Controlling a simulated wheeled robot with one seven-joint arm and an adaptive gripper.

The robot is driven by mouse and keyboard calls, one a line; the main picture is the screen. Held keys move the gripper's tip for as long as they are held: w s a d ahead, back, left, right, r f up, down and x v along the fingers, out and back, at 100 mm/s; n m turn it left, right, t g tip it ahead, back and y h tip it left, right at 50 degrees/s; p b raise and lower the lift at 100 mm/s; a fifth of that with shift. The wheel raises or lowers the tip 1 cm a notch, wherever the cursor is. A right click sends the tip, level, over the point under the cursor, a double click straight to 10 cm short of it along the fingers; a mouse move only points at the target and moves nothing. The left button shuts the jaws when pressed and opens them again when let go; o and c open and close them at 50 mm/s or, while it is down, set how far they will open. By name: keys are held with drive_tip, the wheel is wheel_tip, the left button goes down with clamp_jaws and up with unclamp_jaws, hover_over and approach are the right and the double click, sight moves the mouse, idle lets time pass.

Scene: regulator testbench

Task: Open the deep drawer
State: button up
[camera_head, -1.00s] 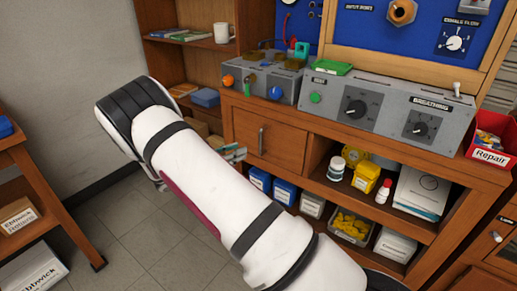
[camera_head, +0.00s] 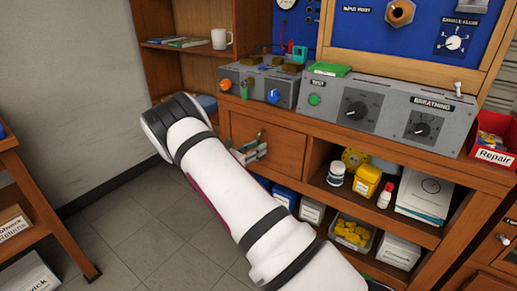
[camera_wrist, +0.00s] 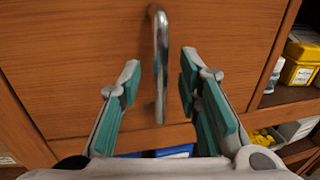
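The wooden drawer (camera_head: 287,149) is in the bench, below the grey instrument boxes, and its front looks closed. It fills the wrist view (camera_wrist: 75,60). Its upright metal bar handle (camera_wrist: 161,62) stands in the middle of that view, running between my two fingers. My gripper (camera_wrist: 158,80) is open, with a teal-padded finger on each side of the handle's lower part and a gap on both sides. In the head view my gripper (camera_head: 250,150) is at the drawer front and partly covers the handle.
Right of the drawer is an open shelf with a white jar (camera_head: 336,172), a yellow container (camera_head: 367,181) and boxes. Blue boxes (camera_head: 284,196) sit below the drawer. A red Repair bin (camera_head: 492,140) is at the right. Bare floor (camera_head: 135,225) lies at the left.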

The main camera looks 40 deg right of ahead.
drive_tip(key=shift+w+d, duration=0.15)
drive_tip(key=shift+d, duration=0.7)
drive_tip(key=shift+c, duration=0.2)
clamp_jaws()
drive_tip(key=s+a+p, duration=0.1)
drive_tip(key=s+a, duration=0.3)
drive_tip(key=a, duration=0.7)
drive_tip(key=s+a+p, duration=0.1)
drive_tip(key=s+a, duration=0.3)
drive_tip(key=a, duration=0.7)
drive_tip(key=s+a+p, duration=0.1)
drive_tip(key=s+a, duration=0.3)
drive_tip(key=a, duration=0.7)
